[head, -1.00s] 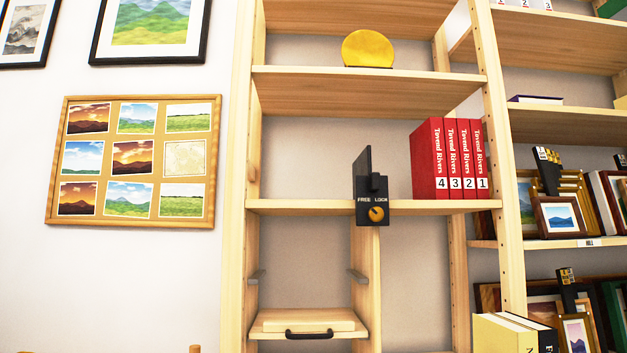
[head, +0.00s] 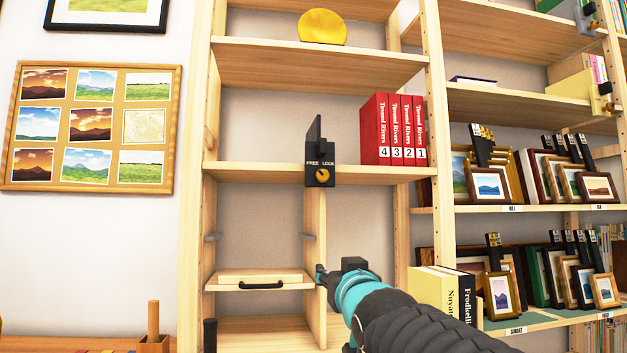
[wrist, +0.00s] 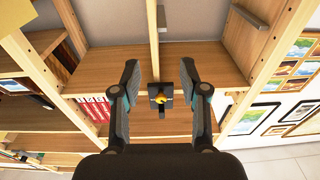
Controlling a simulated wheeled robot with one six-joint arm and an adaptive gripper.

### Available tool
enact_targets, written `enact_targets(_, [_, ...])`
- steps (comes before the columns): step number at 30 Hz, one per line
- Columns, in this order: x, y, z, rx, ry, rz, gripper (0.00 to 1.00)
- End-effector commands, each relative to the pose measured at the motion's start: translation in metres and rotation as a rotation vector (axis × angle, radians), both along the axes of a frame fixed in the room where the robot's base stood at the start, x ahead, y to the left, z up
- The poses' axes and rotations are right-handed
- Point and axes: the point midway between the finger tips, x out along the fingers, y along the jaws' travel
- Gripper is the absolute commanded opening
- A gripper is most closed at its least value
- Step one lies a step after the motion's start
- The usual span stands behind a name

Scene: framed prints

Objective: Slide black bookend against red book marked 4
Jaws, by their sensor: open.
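The black bookend (head: 318,142) stands upright on the middle shelf, left of the red books, with a clear gap between. Its front plate, marked FREE and LOCK, hangs over the shelf edge and carries an orange knob (head: 322,175). The red book marked 4 (head: 376,130) is the leftmost of the red set. In the wrist view, which appears upside down, my gripper (wrist: 159,78) is open. The bookend plate (wrist: 155,91) appears between its fingers, farther off, with no contact visible. In the head view my gripper (head: 330,274) is below the shelf, partly hidden.
Red books marked 3, 2 and 1 (head: 407,130) stand right of book 4. A vertical divider (head: 315,215) and a drawer with a black handle (head: 261,285) lie below the shelf. Framed pictures (head: 490,185) fill the right shelves. The shelf left of the bookend is clear.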

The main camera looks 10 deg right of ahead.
Motion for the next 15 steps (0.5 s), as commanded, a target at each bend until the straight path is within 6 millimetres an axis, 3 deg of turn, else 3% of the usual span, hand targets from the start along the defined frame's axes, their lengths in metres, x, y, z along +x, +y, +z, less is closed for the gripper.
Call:
enact_targets(1, [0.016,-0.004,0.023,-0.001,-0.108,-0.021,0.44])
enact_targets(3, [0.029,-0.003,0.063,0.001,-0.262,-0.019,0.44])
enact_targets(6, [0.037,-0.003,0.108,0.003,-0.446,-0.016,0.44])
enact_targets(9, [0.038,-0.003,0.138,0.002,-0.582,-0.017,0.44])
enact_targets(15, [0.038,-0.003,0.164,0.003,-0.701,-0.016,0.44])
